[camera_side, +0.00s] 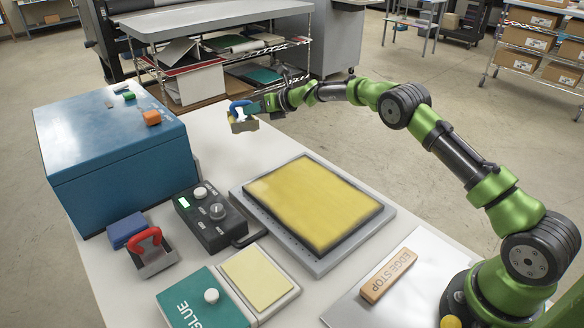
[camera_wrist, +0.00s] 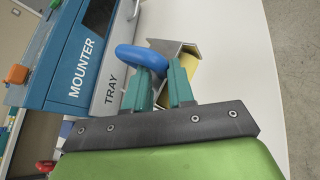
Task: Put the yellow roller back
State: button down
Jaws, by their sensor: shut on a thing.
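My gripper (camera_side: 258,104) is shut on the blue handle (camera_wrist: 142,57) of a hand roller and holds it up over the far end of the white table. In the wrist view the teal fingers close on the handle. Beyond them are the roller's grey frame (camera_wrist: 178,48) and its yellow roller part (camera_wrist: 194,68), partly hidden by a finger. In the side view the handle (camera_side: 240,104) shows small, with the frame (camera_side: 243,125) below it. A second tool with a red handle (camera_side: 146,236) stands at the front left of the table beside a blue block (camera_side: 126,230).
The blue mounter box (camera_side: 112,150) stands left of my gripper. A black control box (camera_side: 211,217), a grey-framed plate with a yellow sheet (camera_side: 312,203), a green glue box (camera_side: 200,300), a pale yellow pad (camera_side: 258,277) and an edge stop (camera_side: 388,275) occupy the table.

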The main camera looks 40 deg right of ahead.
notch_tip(320, 180, down, 8)
jog(key=shift+r, duration=0.2)
jog(key=shift+f, duration=0.15)
jog(key=c, duration=1)
grip_release()
jog(key=shift+o, duration=0.2)
